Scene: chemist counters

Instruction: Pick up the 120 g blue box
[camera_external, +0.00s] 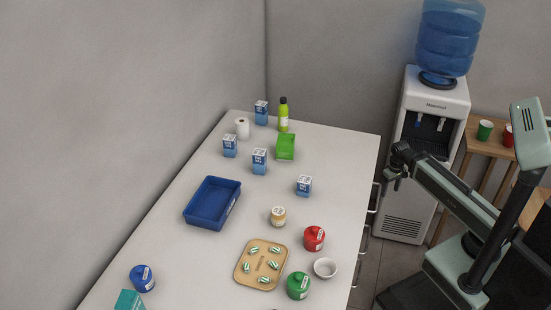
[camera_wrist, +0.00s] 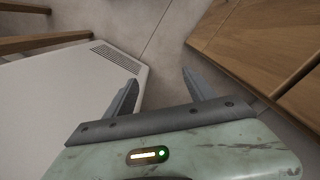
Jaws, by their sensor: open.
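Several blue-and-white boxes stand upright on the white counter: one at the back (camera_external: 261,112), one at the left (camera_external: 230,146), one in the middle (camera_external: 260,161) and a shorter one nearer the right edge (camera_external: 304,186). Their weight labels are too small to read, so I cannot tell which is the 120 g one. My gripper (camera_external: 396,165) is off the counter's right side, in front of the water dispenser, apart from all boxes. In the wrist view my gripper (camera_wrist: 160,92) is open and empty, above the floor; no box shows there.
A blue tray (camera_external: 190,214), a green bin (camera_external: 286,152), a green bottle (camera_external: 283,115) and a paper roll (camera_external: 242,128) stand near the boxes. A cream jar (camera_external: 278,216), red jar (camera_external: 314,238) and wooden board (camera_external: 241,273) are nearer. The water dispenser (camera_external: 408,190) is beside my arm.

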